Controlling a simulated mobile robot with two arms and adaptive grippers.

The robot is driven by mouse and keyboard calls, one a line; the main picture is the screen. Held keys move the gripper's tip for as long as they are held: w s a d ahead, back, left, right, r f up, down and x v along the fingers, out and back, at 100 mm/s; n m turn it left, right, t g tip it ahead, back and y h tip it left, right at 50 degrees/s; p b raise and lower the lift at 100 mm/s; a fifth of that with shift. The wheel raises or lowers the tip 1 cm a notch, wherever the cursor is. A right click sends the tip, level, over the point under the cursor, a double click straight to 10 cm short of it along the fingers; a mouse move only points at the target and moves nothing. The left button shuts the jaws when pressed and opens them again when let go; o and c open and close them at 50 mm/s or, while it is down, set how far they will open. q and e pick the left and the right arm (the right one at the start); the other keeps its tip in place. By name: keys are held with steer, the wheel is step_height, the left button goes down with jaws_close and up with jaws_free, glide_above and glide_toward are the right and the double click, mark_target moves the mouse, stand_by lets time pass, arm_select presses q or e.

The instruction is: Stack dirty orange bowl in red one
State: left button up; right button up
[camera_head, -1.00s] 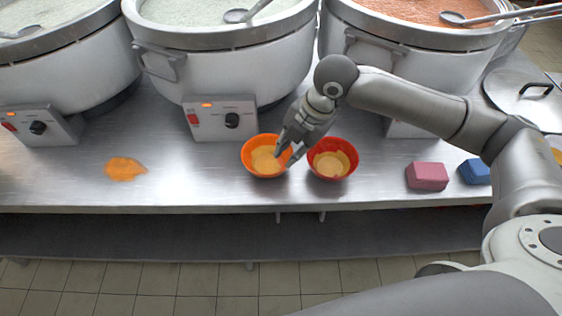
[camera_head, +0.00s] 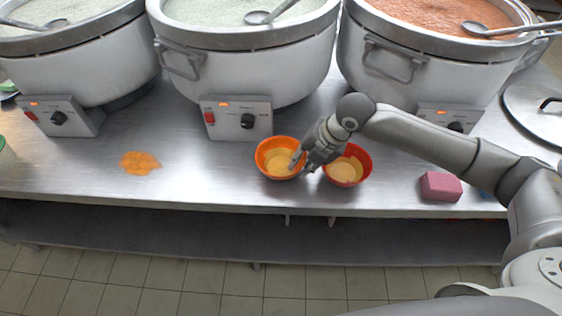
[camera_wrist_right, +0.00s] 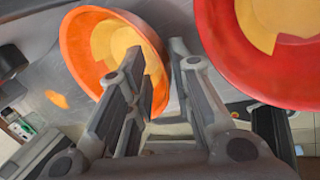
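The orange bowl (camera_head: 270,171), with a yellowish residue inside, stands on the steel counter. The red bowl (camera_head: 352,183), also with yellowish residue, stands just to its right. My right gripper (camera_head: 301,168) is low between the bowls, at the orange bowl's right rim. In the right wrist view, the fingers (camera_wrist_right: 154,52) are apart. One finger overlaps the inside of the orange bowl (camera_wrist_right: 82,60) and the other is outside its rim, beside the red bowl (camera_wrist_right: 225,55). Contact with the rim cannot be told. My left gripper is out of view.
Large stockpots (camera_head: 245,60) line the back of the counter (camera_head: 200,180), close behind the bowls. An orange spill (camera_head: 140,162) lies to the left. A pink sponge (camera_head: 441,186) lies to the right. The counter's front edge is near the bowls.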

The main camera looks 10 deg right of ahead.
mark_target(295, 170)
steer(key=shift+x, duration=1.6)
steer(key=shift+c, duration=0.5)
jaws_close()
steer(key=shift+r, duration=0.1)
